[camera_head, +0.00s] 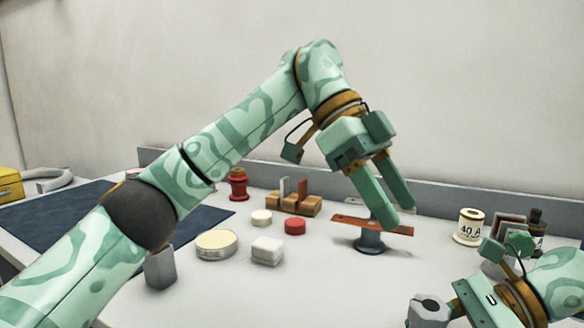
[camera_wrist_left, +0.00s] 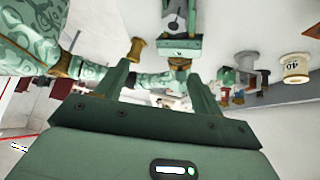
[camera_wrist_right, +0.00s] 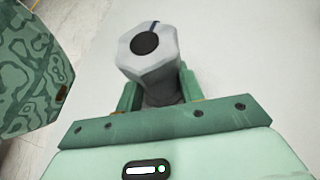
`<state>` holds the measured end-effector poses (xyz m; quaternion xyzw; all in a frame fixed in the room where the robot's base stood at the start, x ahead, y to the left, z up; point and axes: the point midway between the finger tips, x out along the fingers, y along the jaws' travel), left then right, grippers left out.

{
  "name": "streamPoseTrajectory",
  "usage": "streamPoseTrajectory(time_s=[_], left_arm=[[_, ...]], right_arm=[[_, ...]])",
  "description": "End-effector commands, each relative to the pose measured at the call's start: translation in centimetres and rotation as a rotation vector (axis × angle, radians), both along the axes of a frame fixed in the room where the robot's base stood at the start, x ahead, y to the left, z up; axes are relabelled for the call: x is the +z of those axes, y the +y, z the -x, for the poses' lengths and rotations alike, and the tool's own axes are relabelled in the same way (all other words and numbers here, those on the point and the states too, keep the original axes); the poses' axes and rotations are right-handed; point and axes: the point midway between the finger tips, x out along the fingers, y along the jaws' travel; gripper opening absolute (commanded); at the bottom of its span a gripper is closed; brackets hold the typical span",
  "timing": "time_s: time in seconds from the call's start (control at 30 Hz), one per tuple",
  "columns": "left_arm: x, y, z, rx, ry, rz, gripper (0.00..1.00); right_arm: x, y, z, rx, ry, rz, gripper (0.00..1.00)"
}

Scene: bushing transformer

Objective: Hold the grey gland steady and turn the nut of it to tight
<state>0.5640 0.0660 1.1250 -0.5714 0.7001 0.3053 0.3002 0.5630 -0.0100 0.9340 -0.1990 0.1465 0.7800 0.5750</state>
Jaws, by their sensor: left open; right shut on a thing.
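The grey gland (camera_head: 430,309) is at the bottom right in the head view. My right gripper (camera_wrist_right: 158,95) is shut on its body in the right wrist view. Its faceted nut (camera_wrist_right: 147,52), with a dark round opening, faces up between and beyond the fingers. My left gripper (camera_head: 398,211) is open and empty, fingers pointing down, up and away from the gland. In the head view its fingertips overlap the red-brown bar (camera_head: 350,222) on a grey stand; I cannot tell the gap. The left wrist view shows the left fingers (camera_wrist_left: 162,78) apart.
A white block (camera_head: 267,251), a round cream tin (camera_head: 216,244) and a red disc (camera_head: 295,226) lie mid-table. A grey piece (camera_head: 160,270) stands beside my left arm. A labelled spool (camera_head: 469,227) stands at the right. The front middle of the table is clear.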

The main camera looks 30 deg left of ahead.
Motion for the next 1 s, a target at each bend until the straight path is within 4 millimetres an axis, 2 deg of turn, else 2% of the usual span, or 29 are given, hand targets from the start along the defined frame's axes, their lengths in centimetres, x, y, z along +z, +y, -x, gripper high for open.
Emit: streamPoseTrajectory(time_s=[0.03,0.3,0.5,0.8,1.0], left_arm=[[0.4,0.7,0.0,0.011,0.034,0.072,0.68],[5.1,4.6,0.2,0.073,0.220,0.473,0.68],[8.5,8.0,0.2,0.116,0.332,0.707,0.68],[11.7,12.1,0.1,0.146,0.430,0.923,0.68],[12.5,13.2,0.1,0.153,0.453,0.972,0.68]], right_arm=[[-0.6,0.0,0.0,-0.001,0.002,0.008,0.25],[-0.6,0.0,0.0,-0.001,0.002,0.008,0.25],[-0.6,0.0,0.0,-0.001,0.002,0.008,0.25],[-0.6,0.0,0.0,0.000,0.002,0.008,0.25],[-0.6,0.0,0.0,0.000,0.002,0.007,0.25]])
